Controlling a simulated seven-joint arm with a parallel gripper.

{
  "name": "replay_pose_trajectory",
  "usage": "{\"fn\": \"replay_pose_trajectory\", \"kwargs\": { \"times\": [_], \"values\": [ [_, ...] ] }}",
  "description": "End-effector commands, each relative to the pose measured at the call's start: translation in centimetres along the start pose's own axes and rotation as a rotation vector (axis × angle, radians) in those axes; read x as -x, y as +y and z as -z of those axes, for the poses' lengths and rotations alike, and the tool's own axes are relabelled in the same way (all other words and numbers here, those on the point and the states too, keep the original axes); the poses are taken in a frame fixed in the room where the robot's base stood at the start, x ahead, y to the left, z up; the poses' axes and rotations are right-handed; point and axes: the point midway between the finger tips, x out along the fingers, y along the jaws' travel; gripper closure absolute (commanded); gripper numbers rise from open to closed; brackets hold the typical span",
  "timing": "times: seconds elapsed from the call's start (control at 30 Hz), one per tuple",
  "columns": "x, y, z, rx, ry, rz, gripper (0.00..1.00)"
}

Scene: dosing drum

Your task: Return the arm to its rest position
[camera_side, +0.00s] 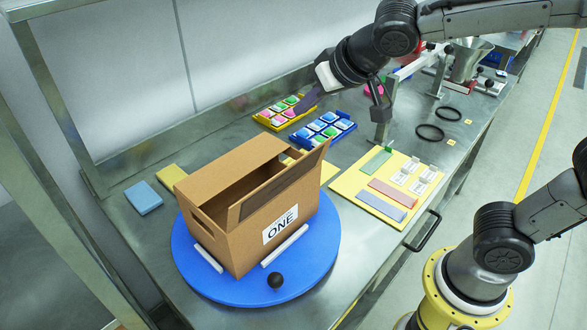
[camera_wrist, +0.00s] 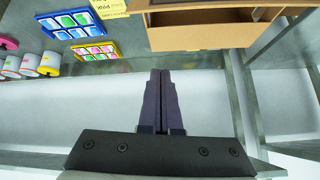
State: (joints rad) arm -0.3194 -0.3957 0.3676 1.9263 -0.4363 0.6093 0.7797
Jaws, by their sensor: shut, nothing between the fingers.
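My gripper (camera_side: 303,103) is high over the back of the steel bench in the side view, with its dark fingers angled down and left. In the wrist view my gripper (camera_wrist: 161,72) has its two fingers together with nothing between them. It is apart from the cardboard box (camera_side: 225,190) marked ONE, which stands with raised flaps on a blue round turntable (camera_side: 185,245). The box (camera_wrist: 205,38) also shows at the top of the wrist view.
Near my gripper are a blue tray (camera_side: 348,127) and a yellow tray (camera_side: 262,121) of coloured packs. A yellow board (camera_side: 345,184) with strips lies right of the box. Black rings (camera_side: 430,132) and a metal funnel (camera_side: 468,58) are farther right. A wall runs behind the bench.

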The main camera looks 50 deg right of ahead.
Motion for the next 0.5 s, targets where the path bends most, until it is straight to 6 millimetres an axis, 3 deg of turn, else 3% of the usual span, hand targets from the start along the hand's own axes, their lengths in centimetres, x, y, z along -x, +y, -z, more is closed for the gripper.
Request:
{"fn": "replay_pose_trajectory", "kwargs": {
  "times": [0.03, 0.1, 0.2, 0.3, 0.4, 0.5],
  "values": [
    [2.3, 3.0, -0.3, -0.057, 0.02, -0.022, 1.0],
    [5.1, 6.5, -2.5, -0.096, 0.017, -0.05, 1.0],
    [8.1, 9.7, -7.2, -0.1, -0.021, -0.068, 1.0],
    [9.4, 10.7, -12.2, -0.045, -0.086, -0.054, 1.0],
    [9.5, 10.4, -15.8, 0.044, -0.164, -0.014, 1.0],
    [9.2, 10.0, -17.5, 0.12, -0.221, 0.013, 1.0]
  ]
}}
